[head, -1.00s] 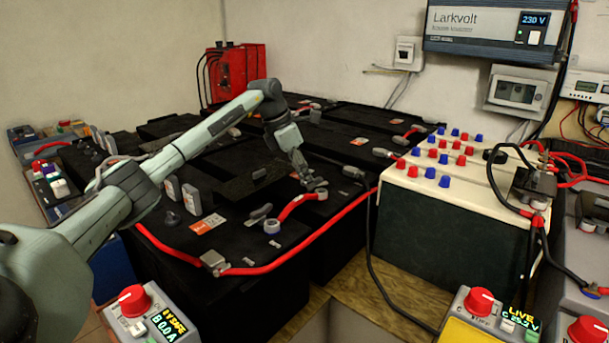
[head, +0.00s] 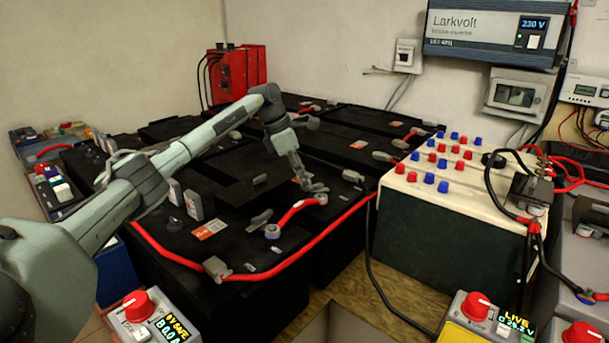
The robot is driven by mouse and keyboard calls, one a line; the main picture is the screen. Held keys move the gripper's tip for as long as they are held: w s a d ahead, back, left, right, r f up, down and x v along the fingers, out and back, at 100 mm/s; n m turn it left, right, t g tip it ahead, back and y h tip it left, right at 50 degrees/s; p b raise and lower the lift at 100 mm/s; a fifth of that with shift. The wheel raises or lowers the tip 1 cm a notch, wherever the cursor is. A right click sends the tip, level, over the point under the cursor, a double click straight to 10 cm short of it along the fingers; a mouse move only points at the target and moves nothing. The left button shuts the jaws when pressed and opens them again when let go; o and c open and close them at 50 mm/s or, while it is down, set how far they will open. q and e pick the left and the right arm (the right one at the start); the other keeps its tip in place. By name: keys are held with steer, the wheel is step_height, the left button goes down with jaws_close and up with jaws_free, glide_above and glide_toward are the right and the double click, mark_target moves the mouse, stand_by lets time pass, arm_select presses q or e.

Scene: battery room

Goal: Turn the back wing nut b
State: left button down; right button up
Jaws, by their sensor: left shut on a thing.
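My left gripper (head: 316,189) points down at the back end of a short red cable link (head: 298,212) on the black battery (head: 240,262). It is shut on a small grey wing nut there, which its fingers mostly hide. A grey round terminal (head: 272,232) is at the front end of the link. A grey, wing-shaped piece (head: 261,217) lies just behind that terminal. My right gripper is not in view.
A long red cable (head: 310,254) runs along the battery's front edge from a grey clamp (head: 216,268). To the right stands a cream-topped box (head: 455,192) with several red and blue caps. A grey lever-like piece (head: 353,176) lies close right of the gripper.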

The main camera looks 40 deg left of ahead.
arm_select(q)
steer(key=shift+w+a+r+m+g+p, duration=0.1)
steer(key=shift+m+g+p, duration=0.1)
steer(key=shift+m, duration=0.25)
steer(key=shift+w+r+m+g+p, duration=0.1)
steer(key=shift+m+p, duration=0.05)
steer(key=shift+m, duration=0.3)
steer(key=shift+w+f+m+g+h, duration=0.15)
steer(key=shift+m+g+h, duration=0.2)
steer(key=shift+m, duration=0.45)
steer(key=shift+w+a+m+g+b, duration=0.1)
steer(key=shift+m+g+b, duration=0.2)
steer(key=shift+m, duration=0.6)
steer(key=shift+w+m+g+h+b, duration=0.1)
steer(key=shift+m+g+h+b, duration=0.15)
steer(key=shift+m+b, duration=0.25)
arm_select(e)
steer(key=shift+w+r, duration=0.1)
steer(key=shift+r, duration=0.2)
arm_select(q)
steer(key=c, duration=1.6)
jaws_free()
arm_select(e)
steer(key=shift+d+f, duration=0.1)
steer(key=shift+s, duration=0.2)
